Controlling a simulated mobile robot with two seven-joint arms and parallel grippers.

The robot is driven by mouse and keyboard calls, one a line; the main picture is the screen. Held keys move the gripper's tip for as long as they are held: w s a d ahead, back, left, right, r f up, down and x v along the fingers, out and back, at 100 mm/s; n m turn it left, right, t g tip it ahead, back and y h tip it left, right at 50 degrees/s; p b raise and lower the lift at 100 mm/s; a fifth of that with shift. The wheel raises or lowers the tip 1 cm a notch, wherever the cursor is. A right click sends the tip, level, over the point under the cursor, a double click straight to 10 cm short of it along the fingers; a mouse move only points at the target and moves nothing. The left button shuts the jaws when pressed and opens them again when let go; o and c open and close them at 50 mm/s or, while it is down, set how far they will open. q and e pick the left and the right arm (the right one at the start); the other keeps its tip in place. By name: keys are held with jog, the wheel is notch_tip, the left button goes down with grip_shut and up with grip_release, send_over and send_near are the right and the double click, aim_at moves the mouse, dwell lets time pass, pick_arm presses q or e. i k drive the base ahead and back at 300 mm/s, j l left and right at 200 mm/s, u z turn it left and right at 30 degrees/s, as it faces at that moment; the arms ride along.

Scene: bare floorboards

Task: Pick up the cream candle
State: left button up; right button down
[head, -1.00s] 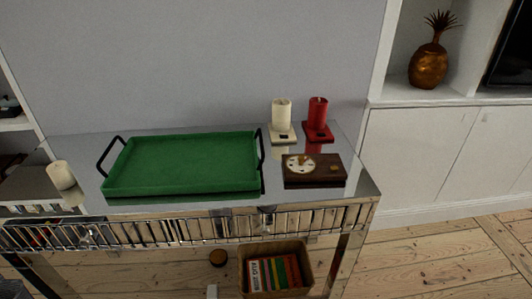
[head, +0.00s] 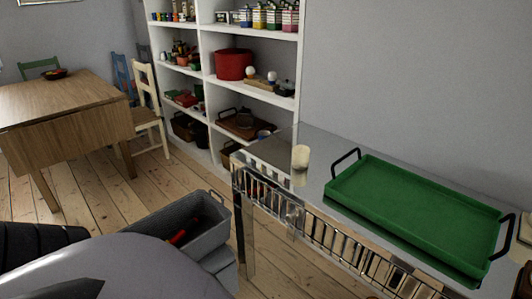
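A short cream candle (head: 300,157) stands upright on the left end of the mirrored console table (head: 313,143), left of the green tray. Nothing touches it. A cream piece (head: 525,230) is cut off at the right picture edge beyond the tray; I cannot see all of it. Parts of my own arm show at the lower left, but neither gripper is in view.
The green tray (head: 415,215) with black handles fills much of the tabletop. A grey crate (head: 207,238) with a red item inside is at the lower middle. White shelves (head: 205,95) stand behind; a wooden table (head: 60,105) and chairs are far left.

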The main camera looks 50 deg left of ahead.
aim_at(300, 157)
jog(key=u, duration=1.25)
